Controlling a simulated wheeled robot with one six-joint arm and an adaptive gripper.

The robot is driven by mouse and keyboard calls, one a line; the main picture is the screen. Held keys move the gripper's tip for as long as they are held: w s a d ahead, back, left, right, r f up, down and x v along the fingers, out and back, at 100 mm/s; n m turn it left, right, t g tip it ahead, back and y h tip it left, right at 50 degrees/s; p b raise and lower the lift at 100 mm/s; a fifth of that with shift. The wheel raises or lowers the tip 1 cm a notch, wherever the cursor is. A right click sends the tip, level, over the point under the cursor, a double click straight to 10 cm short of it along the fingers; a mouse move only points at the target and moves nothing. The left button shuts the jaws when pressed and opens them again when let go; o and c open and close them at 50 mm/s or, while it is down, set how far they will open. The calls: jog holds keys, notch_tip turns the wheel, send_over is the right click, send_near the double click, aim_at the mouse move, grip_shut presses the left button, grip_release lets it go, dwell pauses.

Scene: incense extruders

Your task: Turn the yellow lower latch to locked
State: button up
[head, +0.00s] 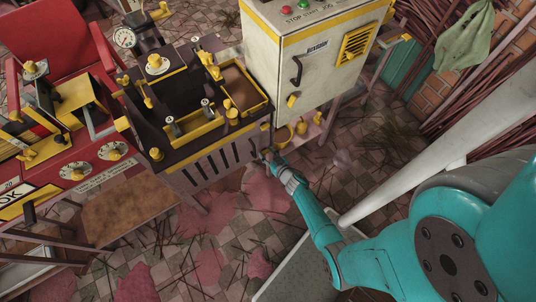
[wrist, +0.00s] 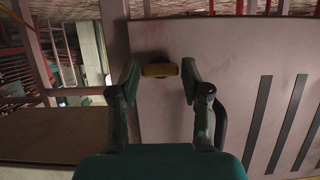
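The yellow lower latch (wrist: 158,70) is a short bar on the pale panel (wrist: 175,35) in the wrist view. It lies about level across the picture, with a dark mark just above it. My gripper (wrist: 162,78) is open, with one fingertip to the left of the latch and one to the right. Small gaps seem to show on both sides; contact is not clear. In the head view my gripper (head: 267,153) is at the right end of the slotted front panel (head: 215,165), and I cannot make out the latch there.
A dark curved handle (wrist: 221,122) stands close beside my right finger. Dark slots (wrist: 290,120) run down the panel farther right. A grey cabinet (head: 270,70) with its own yellow latch (head: 291,101) stands behind. A red machine (head: 75,160) is at the left.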

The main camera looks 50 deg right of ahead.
jog(key=shift+o, duration=0.5)
jog(key=v, duration=1.2)
jog(key=shift+a, duration=0.1)
